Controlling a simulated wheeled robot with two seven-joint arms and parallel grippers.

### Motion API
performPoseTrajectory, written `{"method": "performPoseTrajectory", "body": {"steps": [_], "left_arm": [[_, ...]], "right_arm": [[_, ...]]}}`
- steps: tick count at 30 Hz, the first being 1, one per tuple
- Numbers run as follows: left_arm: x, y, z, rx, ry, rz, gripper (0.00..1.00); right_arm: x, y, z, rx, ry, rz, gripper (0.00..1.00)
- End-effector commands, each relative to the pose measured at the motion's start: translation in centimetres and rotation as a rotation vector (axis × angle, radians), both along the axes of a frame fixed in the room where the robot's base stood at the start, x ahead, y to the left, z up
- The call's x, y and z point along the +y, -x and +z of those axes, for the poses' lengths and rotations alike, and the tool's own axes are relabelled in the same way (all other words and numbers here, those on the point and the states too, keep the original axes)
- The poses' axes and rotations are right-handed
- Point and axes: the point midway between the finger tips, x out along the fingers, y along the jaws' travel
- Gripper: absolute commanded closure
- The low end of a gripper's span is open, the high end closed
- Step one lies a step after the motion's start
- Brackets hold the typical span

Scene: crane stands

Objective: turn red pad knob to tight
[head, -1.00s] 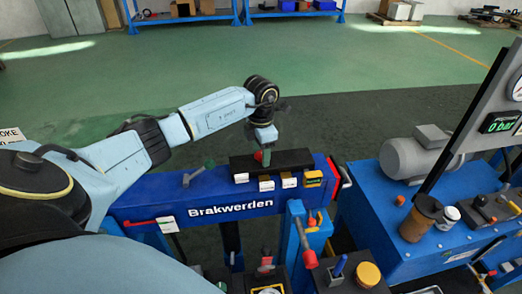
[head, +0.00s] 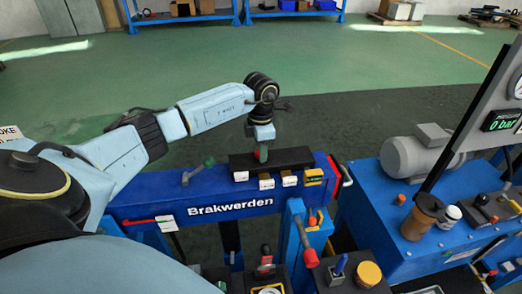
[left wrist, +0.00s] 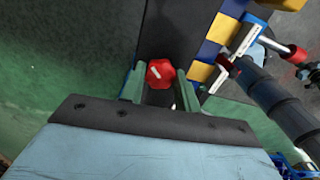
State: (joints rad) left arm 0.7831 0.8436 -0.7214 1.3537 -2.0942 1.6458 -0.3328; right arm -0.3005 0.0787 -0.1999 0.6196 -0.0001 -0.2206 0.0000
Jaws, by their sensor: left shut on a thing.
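The red pad knob (left wrist: 160,73) is a lobed knob with a white mark, on a dark block seen in the left wrist view. My left gripper (left wrist: 161,87) has its two green fingers on either side of the knob and is shut on it. In the head view the left gripper (head: 262,153) points down onto the black block (head: 292,157) on the blue beam marked Brakwerden. The fingers largely hide the knob there. My right gripper does not show.
A green-tipped lever (head: 198,170) stands on the blue beam (head: 150,203) left of the gripper. White and yellow labels (head: 313,176) line the block's front. A grey motor (head: 415,154) sits on a blue unit at right.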

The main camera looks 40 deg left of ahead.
Motion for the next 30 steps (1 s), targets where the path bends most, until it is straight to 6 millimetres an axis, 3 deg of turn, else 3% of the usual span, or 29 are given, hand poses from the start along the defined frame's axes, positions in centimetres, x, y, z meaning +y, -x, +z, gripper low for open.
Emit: {"method": "performPoseTrajectory", "body": {"steps": [30], "left_arm": [[0.1, -0.1, 0.0, -0.003, -0.001, -0.95, 0.91]], "right_arm": [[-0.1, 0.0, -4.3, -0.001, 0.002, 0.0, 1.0]]}}
